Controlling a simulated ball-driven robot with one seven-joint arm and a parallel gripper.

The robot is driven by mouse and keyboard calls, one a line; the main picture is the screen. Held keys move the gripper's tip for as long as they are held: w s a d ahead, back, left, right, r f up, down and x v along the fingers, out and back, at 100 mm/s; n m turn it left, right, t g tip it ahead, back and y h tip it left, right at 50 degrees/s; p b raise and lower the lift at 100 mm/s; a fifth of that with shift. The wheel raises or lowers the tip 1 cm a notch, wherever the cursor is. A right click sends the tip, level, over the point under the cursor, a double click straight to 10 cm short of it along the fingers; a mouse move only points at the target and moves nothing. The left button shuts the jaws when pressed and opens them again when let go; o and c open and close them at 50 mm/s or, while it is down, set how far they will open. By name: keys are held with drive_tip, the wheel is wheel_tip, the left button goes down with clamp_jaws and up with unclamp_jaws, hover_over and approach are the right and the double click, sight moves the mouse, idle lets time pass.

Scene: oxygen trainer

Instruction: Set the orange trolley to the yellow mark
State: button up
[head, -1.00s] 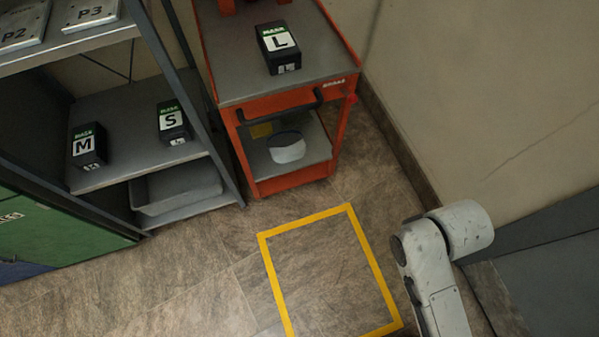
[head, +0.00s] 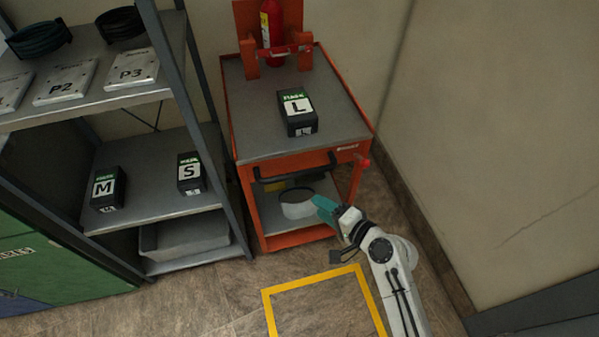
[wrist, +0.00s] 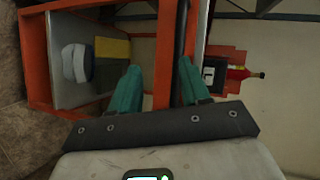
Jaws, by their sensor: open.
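The orange trolley (head: 345,157) stands against the back wall, beyond the yellow square outline (head: 311,281) on the floor and off it. Its black handle (head: 290,172) runs across its front below the grey top. My gripper (head: 321,204) is in front of the trolley, just below the handle's right end. In the wrist view my gripper (wrist: 158,70) is open, and the black handle (wrist: 181,45) shows between its teal fingers, nearer the right one. I cannot tell whether they touch.
A black box marked L (head: 297,112) and a red extinguisher (head: 272,35) are on the trolley, and a white round container (head: 297,209) is on its lower shelf. A grey rack (head: 150,185) stands close left. The wall (head: 480,150) is right. The floor inside the outline looks clear.

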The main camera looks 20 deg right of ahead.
sight(299, 174)
drive_tip(key=w+a+m, duration=0.1)
drive_tip(key=w, duration=0.3)
drive_tip(key=w+a+m+t, duration=0.1)
drive_tip(key=w, duration=0.3)
drive_tip(key=w+a+m+t, duration=0.1)
drive_tip(key=w, duration=0.4)
drive_tip(key=shift+f+h, duration=0.4)
drive_tip(key=shift+s, duration=0.1)
clamp_jaws()
